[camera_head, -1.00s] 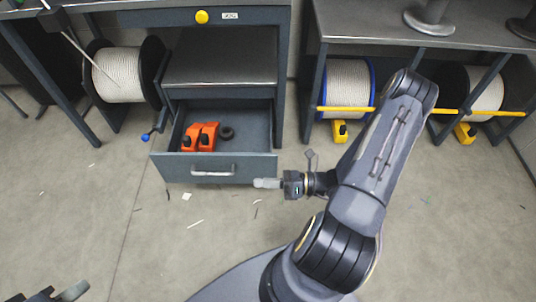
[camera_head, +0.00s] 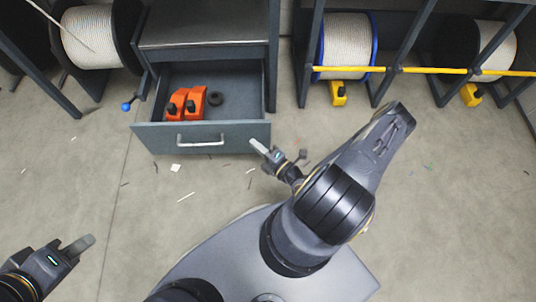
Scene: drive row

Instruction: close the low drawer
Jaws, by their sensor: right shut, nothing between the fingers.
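The low drawer (camera_head: 170,141) is pulled out of the grey cabinet, with its front panel facing me and a light bar handle (camera_head: 200,142) on it.
Cable reels stand on both sides, a white one (camera_head: 90,36) at left and a blue-rimmed one (camera_head: 344,45) at right. A yellow rail (camera_head: 425,70) crosses the right bays. A blue-tipped lever (camera_head: 127,106) sits left of the drawer. The floor before the drawer is clear except for small scraps.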

